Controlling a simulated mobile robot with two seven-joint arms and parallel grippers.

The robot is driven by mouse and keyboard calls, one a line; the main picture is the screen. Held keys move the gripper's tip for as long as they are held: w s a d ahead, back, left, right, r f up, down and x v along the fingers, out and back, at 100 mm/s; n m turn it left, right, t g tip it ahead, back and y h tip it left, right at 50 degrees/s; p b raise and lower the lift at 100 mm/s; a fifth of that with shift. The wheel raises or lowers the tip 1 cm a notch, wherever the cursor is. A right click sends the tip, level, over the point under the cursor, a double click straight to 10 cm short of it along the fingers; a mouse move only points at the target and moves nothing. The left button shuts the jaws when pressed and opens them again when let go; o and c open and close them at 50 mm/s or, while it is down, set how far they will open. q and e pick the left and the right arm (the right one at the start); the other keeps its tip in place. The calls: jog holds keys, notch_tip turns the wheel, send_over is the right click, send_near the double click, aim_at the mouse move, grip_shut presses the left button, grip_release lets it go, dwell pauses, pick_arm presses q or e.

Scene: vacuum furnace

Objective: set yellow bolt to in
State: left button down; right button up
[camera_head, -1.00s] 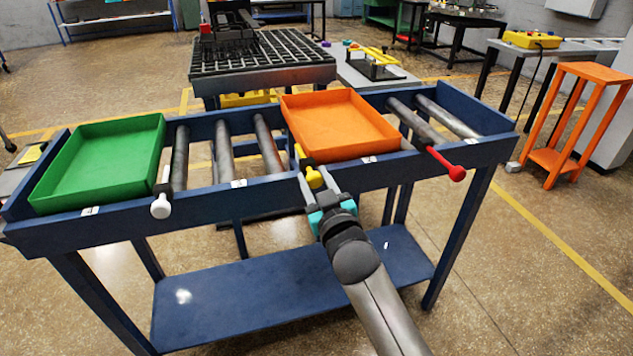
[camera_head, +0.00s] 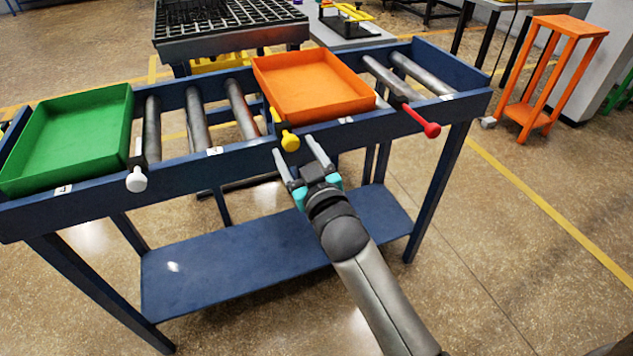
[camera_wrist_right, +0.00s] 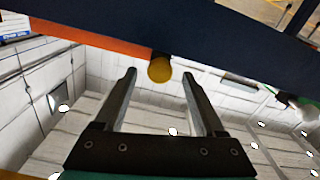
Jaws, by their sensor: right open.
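The yellow bolt (camera_head: 288,138) is at the front rail of the blue roller table (camera_head: 240,158), beside the near left corner of the orange tray (camera_head: 312,88). Its knob shows just in front of the rail, with a short stem behind it. In the right wrist view the round yellow knob end (camera_wrist_right: 159,69) lies between the fingertips' lines, under the dark rail. My right gripper (camera_head: 296,145) is open and empty, its fingers pointing at the rail, just short of the knob on the near side. My left gripper is not in view.
A white-knobbed bolt (camera_head: 136,180) sits at the rail near the green tray (camera_head: 68,138). A red-knobbed bolt (camera_head: 431,129) sticks out farther at the right. A lower blue shelf (camera_head: 270,245) lies beneath. The floor in front is free.

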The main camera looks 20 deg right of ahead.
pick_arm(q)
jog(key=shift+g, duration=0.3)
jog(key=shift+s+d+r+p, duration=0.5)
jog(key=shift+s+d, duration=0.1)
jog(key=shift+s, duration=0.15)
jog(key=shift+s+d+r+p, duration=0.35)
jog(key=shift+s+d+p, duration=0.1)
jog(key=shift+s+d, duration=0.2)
pick_arm(e)
jog(key=s, duration=1.1)
jog(key=shift+s+d, duration=0.2)
jog(key=shift+s, duration=0.15)
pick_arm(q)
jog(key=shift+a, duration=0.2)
